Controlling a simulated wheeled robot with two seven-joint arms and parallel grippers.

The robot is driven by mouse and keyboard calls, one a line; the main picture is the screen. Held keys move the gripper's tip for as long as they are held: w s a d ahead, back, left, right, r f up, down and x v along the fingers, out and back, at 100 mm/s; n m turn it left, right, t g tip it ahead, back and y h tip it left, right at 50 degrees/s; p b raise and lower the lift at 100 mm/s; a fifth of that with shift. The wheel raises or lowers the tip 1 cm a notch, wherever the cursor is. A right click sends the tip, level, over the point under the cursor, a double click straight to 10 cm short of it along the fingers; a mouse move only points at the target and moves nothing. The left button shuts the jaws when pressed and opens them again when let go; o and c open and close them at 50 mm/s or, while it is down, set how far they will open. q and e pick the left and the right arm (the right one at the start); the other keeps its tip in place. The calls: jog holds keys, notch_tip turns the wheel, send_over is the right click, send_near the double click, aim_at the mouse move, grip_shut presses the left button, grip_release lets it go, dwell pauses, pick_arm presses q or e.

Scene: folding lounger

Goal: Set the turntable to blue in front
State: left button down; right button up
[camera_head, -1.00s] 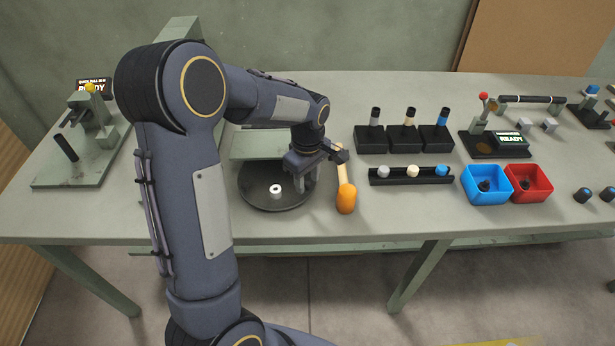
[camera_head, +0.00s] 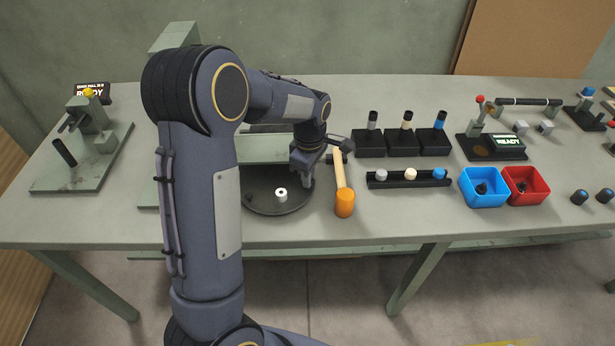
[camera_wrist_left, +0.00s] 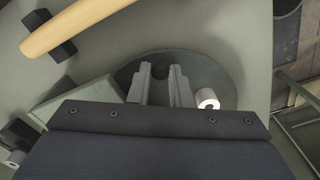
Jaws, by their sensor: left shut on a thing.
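The turntable (camera_head: 270,208) is a dark round disc on the table, partly hidden behind my left arm. A short white cylinder (camera_head: 281,194) with a dark hole stands near its front; it also shows in the left wrist view (camera_wrist_left: 207,99). My left gripper (camera_head: 307,181) points down over the right side of the disc. In the left wrist view its two fingers (camera_wrist_left: 161,80) are shut on a dark knob (camera_wrist_left: 160,70) that stands on the disc. I cannot make out a clear blue mark on the disc. My right gripper is not in view.
A mallet with an orange end (camera_head: 344,203) lies just right of the turntable. Farther right are black holders (camera_head: 403,143), a black rack (camera_head: 408,183), a blue bin (camera_head: 484,200) and a red bin (camera_head: 540,192). A green press (camera_head: 100,130) stands at left.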

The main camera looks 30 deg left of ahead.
pick_arm(q)
jog(key=c, duration=1.3)
grip_release()
jog(key=shift+c, duration=0.2)
